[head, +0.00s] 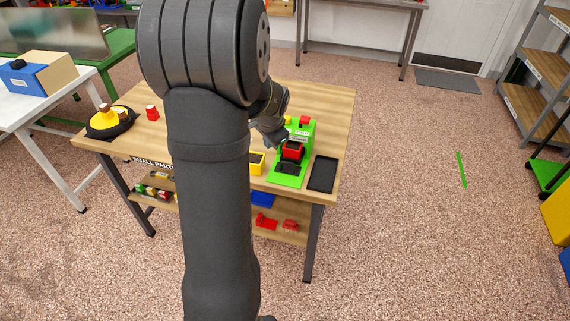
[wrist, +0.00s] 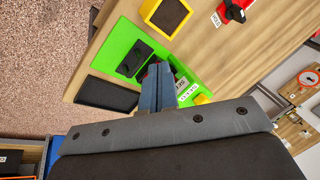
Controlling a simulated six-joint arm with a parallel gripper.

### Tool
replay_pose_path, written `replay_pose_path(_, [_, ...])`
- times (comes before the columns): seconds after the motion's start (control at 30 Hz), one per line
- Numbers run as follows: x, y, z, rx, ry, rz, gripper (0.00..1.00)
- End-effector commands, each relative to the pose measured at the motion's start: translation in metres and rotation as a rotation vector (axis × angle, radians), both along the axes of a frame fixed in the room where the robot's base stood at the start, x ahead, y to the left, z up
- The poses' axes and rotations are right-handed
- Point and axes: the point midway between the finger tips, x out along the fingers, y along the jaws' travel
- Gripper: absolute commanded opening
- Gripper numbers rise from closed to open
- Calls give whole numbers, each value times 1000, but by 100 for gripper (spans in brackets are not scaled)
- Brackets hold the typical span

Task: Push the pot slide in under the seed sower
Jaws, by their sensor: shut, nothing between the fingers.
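The seed sower is a green stand (head: 301,131) with a red and black part (head: 292,149) at its middle; it stands on the wooden table. Its green base also shows in the wrist view (wrist: 118,39). The pot slide, a dark flat piece (head: 288,168), lies on the front of the green base, in front of the red part. In the wrist view the slide (wrist: 134,58) is beside my fingertips. My gripper (wrist: 157,72) is shut and empty, over the sower; it hides much of the red part there. I cannot tell whether it touches the slide or the sower.
A black tray (head: 322,174) lies right of the sower, near the table edge. A yellow bin (head: 257,162) stands left of it. A red item (wrist: 232,11) stands beyond the yellow bin in the wrist view. The tabletop behind the black tray is clear.

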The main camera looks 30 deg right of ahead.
Motion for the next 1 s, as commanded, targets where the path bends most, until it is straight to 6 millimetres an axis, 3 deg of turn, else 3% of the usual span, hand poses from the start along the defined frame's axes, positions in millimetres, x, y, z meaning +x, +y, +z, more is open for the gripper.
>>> replay_pose_path(0.17, [-24, 24, -20, 27, -180, -314, 0])
replay_pose_path(0.4, [-77, 41, -32, 40, -404, -717, 0])
replay_pose_path(0.6, [-110, 44, -32, 32, -510, -890, 0])
replay_pose_path(0.77, [-114, 42, -34, 29, -533, -922, 0])
replay_pose_path(1.0, [-102, 31, -50, 29, -528, -920, 0])
